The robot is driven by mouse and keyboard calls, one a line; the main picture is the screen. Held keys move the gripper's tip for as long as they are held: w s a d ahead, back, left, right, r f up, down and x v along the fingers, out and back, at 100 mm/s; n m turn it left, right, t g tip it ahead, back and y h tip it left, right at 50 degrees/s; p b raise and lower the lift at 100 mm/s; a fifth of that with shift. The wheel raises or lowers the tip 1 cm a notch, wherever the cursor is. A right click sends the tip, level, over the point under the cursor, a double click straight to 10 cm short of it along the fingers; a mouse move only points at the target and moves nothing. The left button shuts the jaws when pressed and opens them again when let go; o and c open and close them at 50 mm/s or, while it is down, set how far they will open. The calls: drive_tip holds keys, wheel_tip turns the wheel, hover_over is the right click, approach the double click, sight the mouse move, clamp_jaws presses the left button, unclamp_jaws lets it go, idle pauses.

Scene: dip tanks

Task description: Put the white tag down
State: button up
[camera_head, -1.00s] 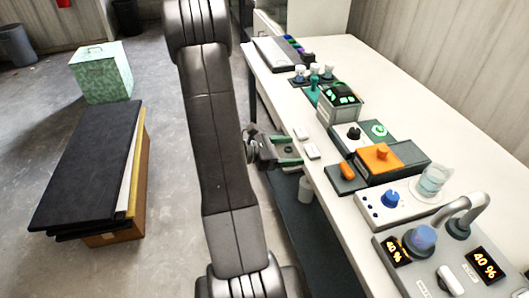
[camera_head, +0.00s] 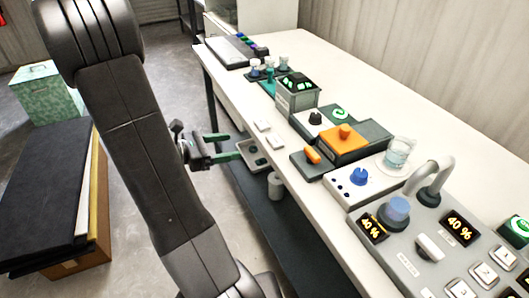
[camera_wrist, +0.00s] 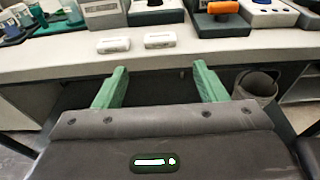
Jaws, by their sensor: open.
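Two small white tags lie flat side by side near the front edge of the white table (camera_head: 345,95). In the head view one white tag (camera_head: 262,126) is farther along and the other white tag (camera_head: 275,141) is nearer. They also show in the wrist view, as a left tag (camera_wrist: 114,45) and a right tag (camera_wrist: 160,40). My gripper (camera_head: 234,146) is open, its green fingers spread with nothing between them. It is off the table's front edge, apart from both tags. The wrist view shows the open fingers (camera_wrist: 160,72) short of the edge.
Behind the tags stand a grey box with green lights (camera_head: 297,98), a panel with an orange block (camera_head: 343,142) and a glass beaker (camera_head: 399,152). A control panel (camera_head: 400,235) fills the near end. Below is a dark shelf (camera_head: 300,215) with a tray (camera_head: 258,158) and a grey container (camera_head: 275,185).

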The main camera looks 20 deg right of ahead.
drive_tip(key=shift+f+b, duration=0.4)
drive_tip(key=shift+b, duration=0.1)
drive_tip(key=b, duration=0.1)
approach(273, 140)
drive_tip(key=r+x, duration=0.1)
drive_tip(key=x, duration=0.2)
drive_tip(key=shift+f+x, duration=0.25)
drive_tip(key=shift+x, duration=1.35)
drive_tip(key=shift+f+x, duration=0.2)
drive_tip(key=shift+x, duration=1.4)
drive_tip(key=shift+a, duration=0.1)
drive_tip(key=shift+c, duration=0.3)
drive_tip(key=c, duration=0.7)
drive_tip(key=shift+c, duration=0.2)
